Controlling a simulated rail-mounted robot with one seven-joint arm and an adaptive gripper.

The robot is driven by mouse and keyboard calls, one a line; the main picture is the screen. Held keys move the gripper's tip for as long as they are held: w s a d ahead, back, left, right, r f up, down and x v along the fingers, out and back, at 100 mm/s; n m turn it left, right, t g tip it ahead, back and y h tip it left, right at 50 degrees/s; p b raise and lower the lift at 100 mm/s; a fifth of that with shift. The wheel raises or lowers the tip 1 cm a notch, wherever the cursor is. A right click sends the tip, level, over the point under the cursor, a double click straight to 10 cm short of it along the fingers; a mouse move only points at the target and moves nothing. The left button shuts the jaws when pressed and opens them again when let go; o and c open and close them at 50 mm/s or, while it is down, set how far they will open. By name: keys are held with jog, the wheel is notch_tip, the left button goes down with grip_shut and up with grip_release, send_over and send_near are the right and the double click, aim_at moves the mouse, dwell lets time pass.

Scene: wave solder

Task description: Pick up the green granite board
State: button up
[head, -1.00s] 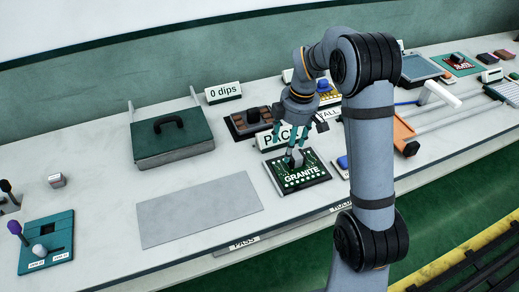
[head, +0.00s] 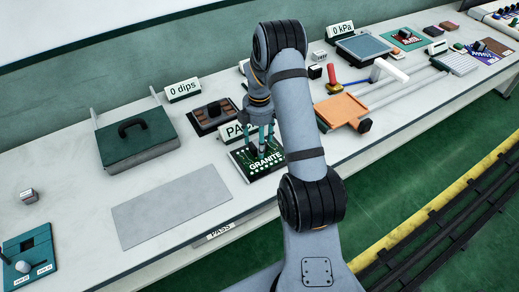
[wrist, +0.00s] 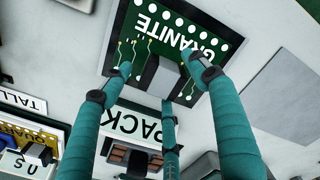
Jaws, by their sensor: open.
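The green granite board (head: 262,164) lies flat on the white bench, a dark-edged square with white "GRANITE" lettering and a row of white dots. It also shows in the wrist view (wrist: 150,30), where a grey block-shaped handle (wrist: 157,80) stands up from it. My gripper (head: 262,145) is over the board, pointing down. In the wrist view my gripper's teal fingers (wrist: 160,85) are spread around the handle, one on each side and a third behind it. Gaps show beside the handle; whether any finger touches it is hard to tell.
A PACK sign (head: 235,131) stands just behind the board. A grey flat plate (head: 172,206) lies to its left, and a green lidded box (head: 137,138) stands farther back. An orange tray (head: 342,110) is to the right, past my arm.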

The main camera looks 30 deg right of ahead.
jog(key=shift+f, duration=0.95)
jog(key=c, duration=1.5)
grip_shut()
jog(key=shift+r, duration=0.1)
